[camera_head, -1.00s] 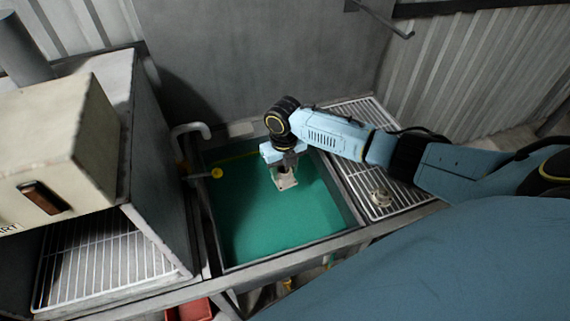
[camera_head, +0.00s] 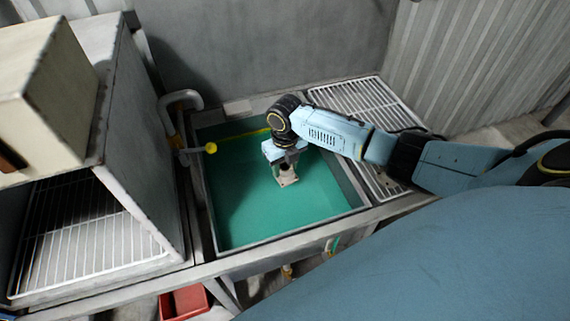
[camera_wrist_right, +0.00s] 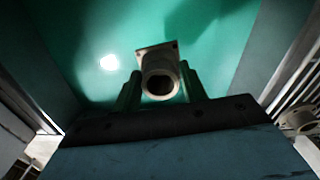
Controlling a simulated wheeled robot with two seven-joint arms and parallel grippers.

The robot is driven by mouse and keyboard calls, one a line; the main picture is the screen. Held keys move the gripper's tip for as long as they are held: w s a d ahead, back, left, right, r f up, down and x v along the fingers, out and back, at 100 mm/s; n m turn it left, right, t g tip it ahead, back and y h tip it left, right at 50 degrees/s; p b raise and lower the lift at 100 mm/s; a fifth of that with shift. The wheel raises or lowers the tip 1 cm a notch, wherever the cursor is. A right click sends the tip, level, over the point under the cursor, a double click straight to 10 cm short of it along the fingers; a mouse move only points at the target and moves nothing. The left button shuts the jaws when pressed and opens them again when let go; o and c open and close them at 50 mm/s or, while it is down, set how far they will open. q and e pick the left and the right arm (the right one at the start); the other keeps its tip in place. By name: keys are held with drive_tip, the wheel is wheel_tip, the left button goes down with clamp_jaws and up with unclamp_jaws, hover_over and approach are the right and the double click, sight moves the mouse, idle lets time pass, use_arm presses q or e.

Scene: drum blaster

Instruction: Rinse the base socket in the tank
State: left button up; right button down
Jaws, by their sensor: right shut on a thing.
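The base socket (camera_head: 287,177) is a pale beige piece with a square flange and a round tube. It hangs under my right gripper (camera_head: 284,164), which points down over the tank (camera_head: 352,212) of green water (camera_head: 250,215). In the right wrist view the right gripper (camera_wrist_right: 160,90) is shut on the base socket (camera_wrist_right: 159,79), with a finger on each side of the tube. The flange faces the green water. I cannot tell whether the socket touches the water. My left gripper is not in view.
A white wire rack (camera_head: 352,100) lies right of the tank. Left of it stands a grey open-fronted box with a wire shelf (camera_head: 75,235). A curved pipe (camera_head: 183,98) and a yellow-tipped lever (camera_head: 210,148) are at the tank's left edge. A red bin (camera_head: 184,302) is below.

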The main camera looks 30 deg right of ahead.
wheel_tip(320, 180, down, 18)
drive_tip(key=b, duration=1.3)
drive_tip(key=shift+r, duration=0.25)
drive_tip(key=shift+f+b, duration=0.35)
drive_tip(key=shift+b, duration=0.05)
drive_tip(key=shift+f, duration=0.15)
drive_tip(key=shift+f+b, duration=0.75)
drive_tip(key=shift+b, duration=0.05)
drive_tip(key=shift+r, duration=0.2)
